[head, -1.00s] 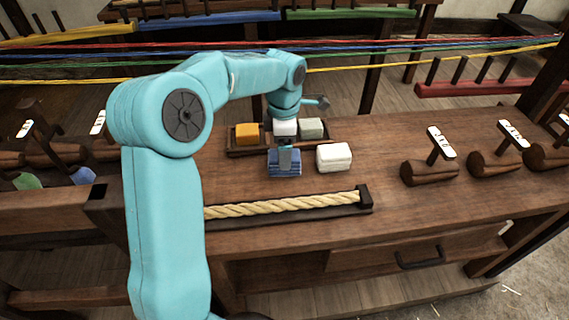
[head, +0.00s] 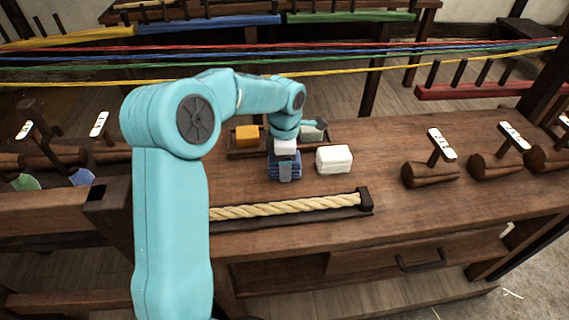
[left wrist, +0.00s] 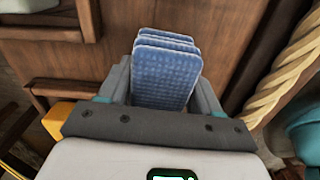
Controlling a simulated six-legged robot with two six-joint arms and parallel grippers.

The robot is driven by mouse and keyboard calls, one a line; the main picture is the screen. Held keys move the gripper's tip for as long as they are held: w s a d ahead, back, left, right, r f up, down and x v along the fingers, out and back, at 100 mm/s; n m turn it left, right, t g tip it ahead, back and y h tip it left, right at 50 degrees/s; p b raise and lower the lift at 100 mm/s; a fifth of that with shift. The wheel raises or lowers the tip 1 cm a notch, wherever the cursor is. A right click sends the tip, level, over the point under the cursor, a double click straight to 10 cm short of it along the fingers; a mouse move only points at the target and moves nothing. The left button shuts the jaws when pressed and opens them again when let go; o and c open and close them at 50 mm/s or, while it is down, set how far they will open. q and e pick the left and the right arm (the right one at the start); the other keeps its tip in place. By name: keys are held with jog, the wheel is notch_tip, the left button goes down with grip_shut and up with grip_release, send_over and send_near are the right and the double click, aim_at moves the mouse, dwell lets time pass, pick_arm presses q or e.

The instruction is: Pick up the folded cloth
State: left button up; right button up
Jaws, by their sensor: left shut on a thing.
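The folded cloth (head: 278,170) is blue with a fine check and lies in several layers. In the head view it is at the middle of the wooden workbench, in front of the tray. My left gripper (head: 285,172) reaches down over it and is shut on it. In the left wrist view the cloth (left wrist: 166,75) stands out between the two grey fingers of the left gripper (left wrist: 165,85). Whether the cloth is clear of the bench top is hard to tell. My right gripper is not in view.
A white block (head: 334,159) sits close to the right of the cloth. Behind is a wooden tray (head: 233,152) with an orange block (head: 247,136) and a grey-green one (head: 312,131). A thick rope (head: 290,208) lies in front.

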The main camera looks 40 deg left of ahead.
pick_arm(q)
notch_tip(320, 180, up, 20)
jog(key=p, duration=0.4)
jog(key=o, duration=0.4)
jog(key=shift+c, duration=1.3)
